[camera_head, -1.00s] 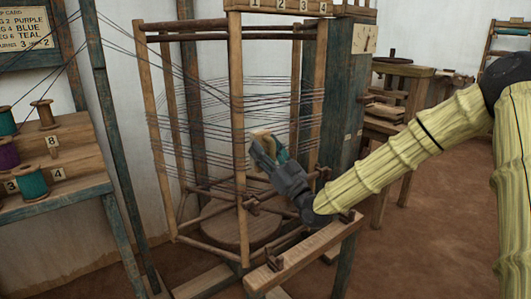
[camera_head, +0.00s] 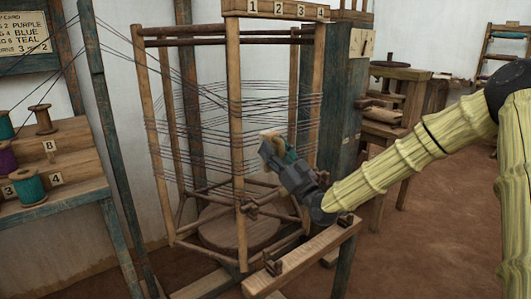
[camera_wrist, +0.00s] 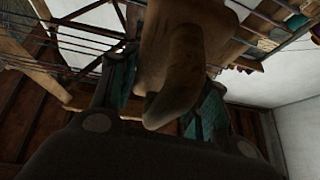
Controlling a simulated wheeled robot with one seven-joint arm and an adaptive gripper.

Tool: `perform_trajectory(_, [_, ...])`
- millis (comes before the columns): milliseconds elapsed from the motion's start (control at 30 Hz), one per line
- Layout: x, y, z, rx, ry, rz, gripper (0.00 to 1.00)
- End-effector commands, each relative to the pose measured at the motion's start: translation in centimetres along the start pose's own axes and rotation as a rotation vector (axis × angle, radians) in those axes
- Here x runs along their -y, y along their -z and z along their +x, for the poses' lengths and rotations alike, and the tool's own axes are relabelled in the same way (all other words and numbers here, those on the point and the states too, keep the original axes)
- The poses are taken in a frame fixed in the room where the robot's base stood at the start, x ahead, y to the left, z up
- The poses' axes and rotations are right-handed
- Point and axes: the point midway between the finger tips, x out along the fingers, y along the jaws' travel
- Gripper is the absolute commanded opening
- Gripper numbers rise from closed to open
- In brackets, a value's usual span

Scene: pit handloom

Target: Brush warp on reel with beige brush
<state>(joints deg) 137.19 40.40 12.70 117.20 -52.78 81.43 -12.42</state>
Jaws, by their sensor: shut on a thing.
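The wooden reel (camera_head: 237,135) stands in the middle of the head view, with dark warp threads (camera_head: 200,108) wound around its posts. My gripper (camera_head: 277,150) is in front of the reel, right of its near post. It is shut on the beige brush (camera_head: 268,134), of which only a small part shows there. In the wrist view the brush (camera_wrist: 172,85) stands between the two teal fingers (camera_wrist: 160,100), and its handle end points toward the camera. The brush is close to the threads; I cannot tell whether it touches them.
A wooden beam (camera_head: 305,258) with small pegs lies below my gripper. A numbered rack (camera_head: 280,9) is above the reel. A stepped shelf with thread spools (camera_head: 28,187) stands at the left. A blue cabinet (camera_head: 343,95) stands behind right. Brown floor is free at the right.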

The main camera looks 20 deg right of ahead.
Motion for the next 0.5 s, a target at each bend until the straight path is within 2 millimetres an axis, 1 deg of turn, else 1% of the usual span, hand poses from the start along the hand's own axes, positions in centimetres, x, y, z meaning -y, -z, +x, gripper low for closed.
perform_trajectory(500, [-4.3, 0.2, -0.3, -0.001, 0.0, -0.001, 0.19])
